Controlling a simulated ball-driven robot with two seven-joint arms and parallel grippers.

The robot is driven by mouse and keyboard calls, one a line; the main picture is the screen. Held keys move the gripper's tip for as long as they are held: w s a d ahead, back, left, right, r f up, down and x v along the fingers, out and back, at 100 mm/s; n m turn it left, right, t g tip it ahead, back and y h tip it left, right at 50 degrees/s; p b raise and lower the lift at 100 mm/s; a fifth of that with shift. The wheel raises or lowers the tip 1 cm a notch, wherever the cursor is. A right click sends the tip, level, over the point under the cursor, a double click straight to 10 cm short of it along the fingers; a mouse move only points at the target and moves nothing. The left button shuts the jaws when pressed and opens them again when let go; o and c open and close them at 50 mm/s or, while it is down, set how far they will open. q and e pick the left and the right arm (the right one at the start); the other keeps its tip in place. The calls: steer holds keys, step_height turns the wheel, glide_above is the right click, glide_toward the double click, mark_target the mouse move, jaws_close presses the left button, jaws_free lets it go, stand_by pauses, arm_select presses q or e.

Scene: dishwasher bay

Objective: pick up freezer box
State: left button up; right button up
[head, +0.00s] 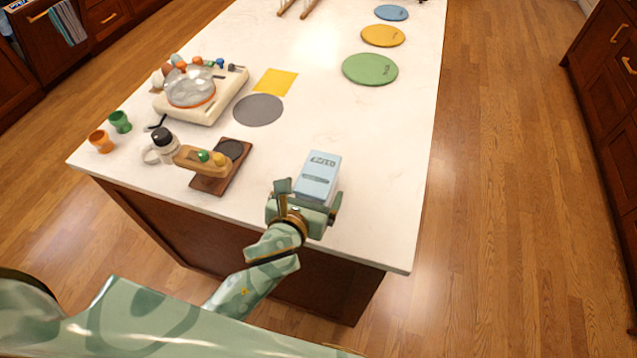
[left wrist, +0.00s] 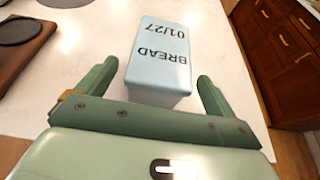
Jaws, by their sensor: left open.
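In the left wrist view the freezer box (left wrist: 160,58) shows the black words "BREAD 01/27". My left gripper (head: 308,203) is at the near side of the box. In the left wrist view the open fingers of my left gripper (left wrist: 156,88) are spread to the left and right of the box's near end. I cannot tell whether either finger touches it. My right gripper is not in view.
A cream appliance (head: 201,96) stands farther back. Grey (head: 258,110) and green (head: 370,69) discs lie flat. The counter right of the box is clear.

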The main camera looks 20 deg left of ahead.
arm_select(q)
steer(key=x, duration=0.2)
steer(key=b+x, duration=0.1)
steer(key=x, duration=0.1)
steer(key=shift+w+f, duration=0.1)
steer(key=shift+f, duration=0.25)
steer(key=shift+r, duration=0.1)
steer(key=shift+r, duration=0.1)
steer(key=c, duration=1.4)
